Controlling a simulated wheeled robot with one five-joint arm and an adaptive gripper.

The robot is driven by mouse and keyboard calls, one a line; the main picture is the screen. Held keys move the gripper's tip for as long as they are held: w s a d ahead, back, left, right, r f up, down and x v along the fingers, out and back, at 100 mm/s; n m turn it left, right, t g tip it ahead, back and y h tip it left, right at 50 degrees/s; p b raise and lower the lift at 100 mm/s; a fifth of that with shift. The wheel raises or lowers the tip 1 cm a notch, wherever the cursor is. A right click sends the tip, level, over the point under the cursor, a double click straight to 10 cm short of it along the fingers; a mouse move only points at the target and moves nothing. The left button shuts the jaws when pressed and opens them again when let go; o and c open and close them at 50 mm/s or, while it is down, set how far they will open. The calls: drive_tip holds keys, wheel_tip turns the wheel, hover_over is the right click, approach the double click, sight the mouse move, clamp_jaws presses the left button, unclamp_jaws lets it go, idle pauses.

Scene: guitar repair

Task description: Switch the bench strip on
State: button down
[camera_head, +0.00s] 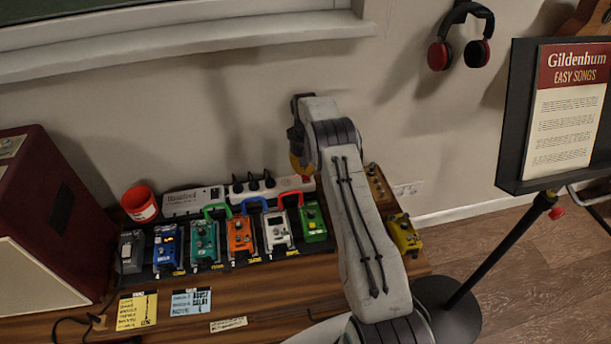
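The bench strip (285,187) is a long white power strip at the back of the wooden bench, against the wall. Several black plugs stand in it. A small red part (307,178), which looks like its switch, shows at its right end beside my arm. I cannot tell whether it is on. My gripper (299,160) is above this right end, with a dark body and a yellow-orange part showing. My arm partly covers it, and its fingertips are not clear. I cannot tell whether it touches the strip.
Several coloured pedals (240,238) with patch cables stand in front of the strip. A music stand (510,120) is at the right.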

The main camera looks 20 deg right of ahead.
sight(305, 175)
drive_tip(key=shift+r+p, duration=1.3)
drive_tip(key=shift+r, duration=1.35)
